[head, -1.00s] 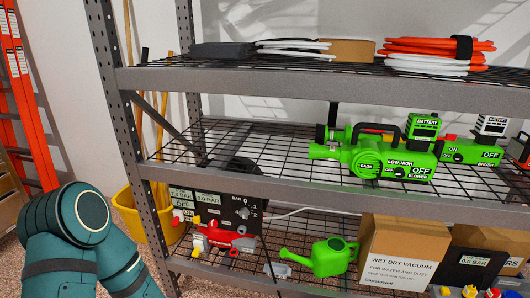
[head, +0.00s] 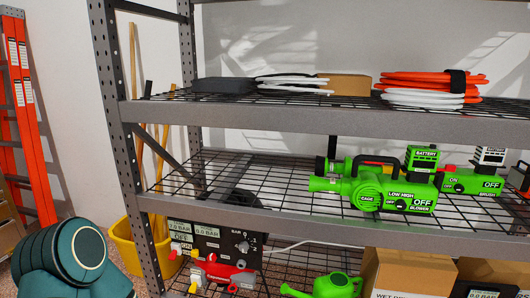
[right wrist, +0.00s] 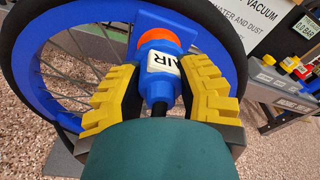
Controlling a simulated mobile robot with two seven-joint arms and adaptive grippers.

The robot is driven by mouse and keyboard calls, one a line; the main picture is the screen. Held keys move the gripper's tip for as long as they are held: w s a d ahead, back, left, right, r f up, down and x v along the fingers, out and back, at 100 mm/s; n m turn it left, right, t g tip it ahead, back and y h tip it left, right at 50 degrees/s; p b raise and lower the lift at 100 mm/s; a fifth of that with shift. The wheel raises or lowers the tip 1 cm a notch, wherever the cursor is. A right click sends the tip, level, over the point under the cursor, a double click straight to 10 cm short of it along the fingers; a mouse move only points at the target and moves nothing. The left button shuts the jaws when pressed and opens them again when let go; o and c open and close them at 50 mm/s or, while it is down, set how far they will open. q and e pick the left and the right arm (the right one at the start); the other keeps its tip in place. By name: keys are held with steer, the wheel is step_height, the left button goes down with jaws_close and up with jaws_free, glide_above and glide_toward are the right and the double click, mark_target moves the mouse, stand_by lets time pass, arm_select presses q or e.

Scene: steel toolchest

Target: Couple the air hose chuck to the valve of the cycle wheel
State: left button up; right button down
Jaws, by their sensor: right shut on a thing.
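In the right wrist view, my right gripper (right wrist: 160,72) has its yellow fingers on both sides of the air hose chuck (right wrist: 155,86) and is shut on it. The chuck is blue with an orange ring at its far end and a white label reading "AIR". Its orange end faces the blue rim of the cycle wheel (right wrist: 30,75), which has a black tyre and thin spokes. The valve is hidden behind the chuck, so I cannot tell whether they touch. My left gripper is not in view; the head view shows neither gripper, wheel nor chuck.
The head view shows a steel shelf rack (head: 330,120) with a green blower (head: 380,188), coiled hoses (head: 425,85), a black panel (head: 212,245) and a green watering can (head: 335,285). A yellow bucket (head: 122,240) stands at left. A grey bench (right wrist: 285,110) shows in the right wrist view.

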steer(key=m, duration=0.2)
steer(key=shift+d+m, duration=0.15)
steer(key=shift+m, duration=0.15)
steer(key=m+y, duration=0.1)
steer(key=m, duration=0.1)
steer(key=shift+m, duration=0.3)
